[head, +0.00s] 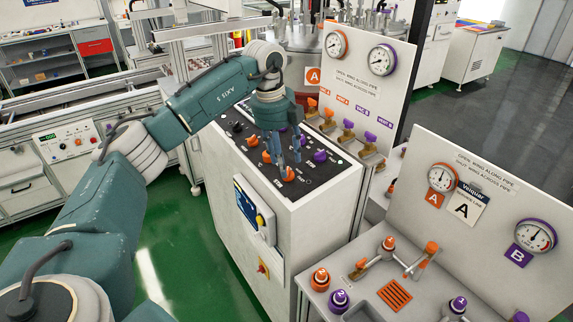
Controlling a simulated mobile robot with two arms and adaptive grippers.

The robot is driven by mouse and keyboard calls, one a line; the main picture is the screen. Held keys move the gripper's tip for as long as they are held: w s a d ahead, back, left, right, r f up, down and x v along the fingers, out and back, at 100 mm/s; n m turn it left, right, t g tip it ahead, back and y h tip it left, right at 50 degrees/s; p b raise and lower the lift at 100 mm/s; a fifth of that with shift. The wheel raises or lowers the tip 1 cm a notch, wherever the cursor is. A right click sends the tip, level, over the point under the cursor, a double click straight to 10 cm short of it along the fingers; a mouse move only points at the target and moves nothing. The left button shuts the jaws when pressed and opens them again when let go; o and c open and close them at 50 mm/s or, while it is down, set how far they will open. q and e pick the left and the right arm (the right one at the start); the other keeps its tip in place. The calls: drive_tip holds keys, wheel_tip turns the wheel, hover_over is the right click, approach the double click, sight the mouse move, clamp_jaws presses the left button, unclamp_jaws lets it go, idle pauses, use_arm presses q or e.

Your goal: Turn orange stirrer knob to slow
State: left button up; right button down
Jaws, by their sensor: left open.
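The control panel (285,212) has a dark sloped top with orange, purple and black knobs. One orange knob (288,174) is near the front edge, another orange knob (267,156) sits farther back, and a third orange knob (252,141) is behind that. The labels are too small to tell which is the stirrer knob or where its pointer is. My left gripper (286,156) is open and points down over the panel, its fingertips just above and behind the front orange knob. I cannot tell whether it touches. My right gripper is not in view.
A purple knob (320,155) lies close to the right of the gripper. Orange and purple valve handles (348,124) line the pipe board behind. A lower bench (395,290) with valves and gauges is at the right. Green floor is free at the left front.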

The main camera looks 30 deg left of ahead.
use_arm(q)
drive_tip(key=shift+w+d+f+p, duration=0.1)
drive_tip(key=shift+w+f+p, duration=0.1)
drive_tip(key=shift+f, duration=0.7)
drive_tip(key=shift+w+d+f+p, duration=0.1)
drive_tip(key=shift+f+p, duration=0.1)
drive_tip(key=shift+f, duration=0.7)
drive_tip(key=c, duration=1.2)
drive_tip(key=shift+o, duration=0.2)
